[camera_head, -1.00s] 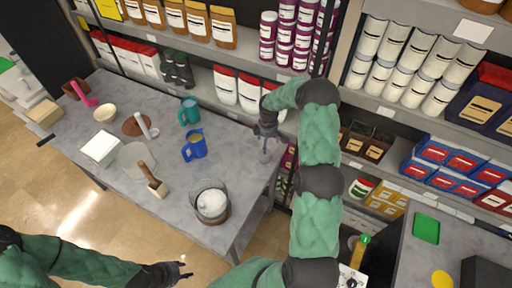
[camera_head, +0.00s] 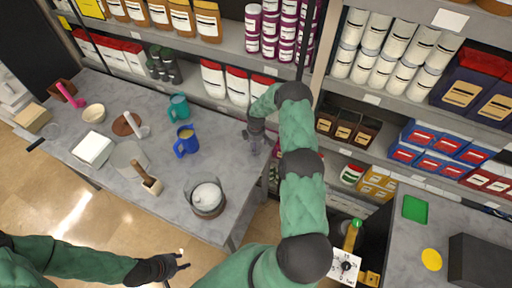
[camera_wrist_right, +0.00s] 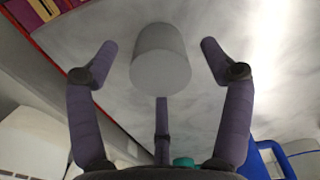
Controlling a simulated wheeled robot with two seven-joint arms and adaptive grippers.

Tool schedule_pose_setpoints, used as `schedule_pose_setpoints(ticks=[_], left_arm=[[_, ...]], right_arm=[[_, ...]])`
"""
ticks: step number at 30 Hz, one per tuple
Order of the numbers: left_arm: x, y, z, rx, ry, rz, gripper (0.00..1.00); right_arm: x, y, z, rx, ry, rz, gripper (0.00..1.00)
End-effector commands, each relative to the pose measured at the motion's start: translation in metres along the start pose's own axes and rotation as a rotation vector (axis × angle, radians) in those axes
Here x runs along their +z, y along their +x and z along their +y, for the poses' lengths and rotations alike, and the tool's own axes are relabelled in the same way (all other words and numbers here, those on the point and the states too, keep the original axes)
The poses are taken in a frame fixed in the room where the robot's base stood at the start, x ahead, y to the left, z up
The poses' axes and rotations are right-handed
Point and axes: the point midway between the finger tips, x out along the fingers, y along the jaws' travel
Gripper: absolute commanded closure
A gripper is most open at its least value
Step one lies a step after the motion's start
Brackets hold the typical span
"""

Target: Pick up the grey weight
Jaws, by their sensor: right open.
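The grey weight (camera_wrist_right: 160,60), a plain smooth cylinder, is between the spread fingers of my right gripper (camera_wrist_right: 160,80) in the right wrist view. The side fingers are apart from it, with gaps on both sides. In the head view my right gripper (camera_head: 256,140) points down at the right end of the grey table, and its fingers largely hide the weight. My left gripper (camera_head: 184,260) is in front of the table's near edge, with its fingers apart and nothing visible between them.
A blue mug (camera_head: 186,141) and a teal mug (camera_head: 178,107) stand left of my right gripper. A glass bowl with white contents (camera_head: 208,199) is nearer the front edge. Shelves with purple cans (camera_head: 270,30) and red-lidded jars (camera_head: 236,86) rise behind the table.

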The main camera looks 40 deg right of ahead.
Motion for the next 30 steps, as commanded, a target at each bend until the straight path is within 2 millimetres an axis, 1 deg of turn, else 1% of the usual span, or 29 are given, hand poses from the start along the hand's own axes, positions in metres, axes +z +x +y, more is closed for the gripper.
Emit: schedule_pose_setpoints(ticks=[1,5,13,14,15,17,18,20,21,30], left_arm=[[0.0001,-0.0017,0.0006,0.000,0.000,0.000,0.60],[0.0001,-0.0028,0.0010,0.000,0.000,0.000,0.60],[0.0002,-0.0025,0.0009,0.000,0.000,0.000,0.60],[0.0002,-0.0025,0.0009,0.000,0.000,0.000,0.60],[0.0002,-0.0025,0.0009,0.000,0.000,0.000,0.60],[0.0002,-0.0025,0.0009,0.000,0.000,0.000,0.60],[0.0002,-0.0025,0.0009,0.000,0.000,0.000,0.60],[0.0002,-0.0025,0.0009,0.000,0.000,0.000,0.60],[0.0002,-0.0025,0.0009,0.000,0.000,0.000,0.60],[0.0001,-0.0021,0.0008,0.000,0.000,0.000,0.60]], right_arm=[[0.0007,0.0057,-0.0008,-0.002,0.001,-0.001,0.20],[0.0009,0.0132,-0.0005,-0.001,0.001,-0.001,0.20],[0.0007,0.0150,-0.0003,0.000,0.001,-0.001,0.20],[0.0007,0.0150,-0.0004,0.000,0.001,-0.001,0.28],[0.0007,0.0150,-0.0004,-0.001,0.000,-0.001,0.39],[0.0006,0.0149,-0.0004,-0.001,0.000,-0.001,0.56],[0.0006,0.0149,-0.0005,-0.001,0.000,-0.001,0.68],[0.0007,0.0149,-0.0005,-0.001,0.000,-0.001,0.85],[0.0007,0.0149,-0.0005,-0.001,0.000,-0.001,0.96],[0.0006,0.0136,0.0002,0.001,0.001,0.000,0.97]])
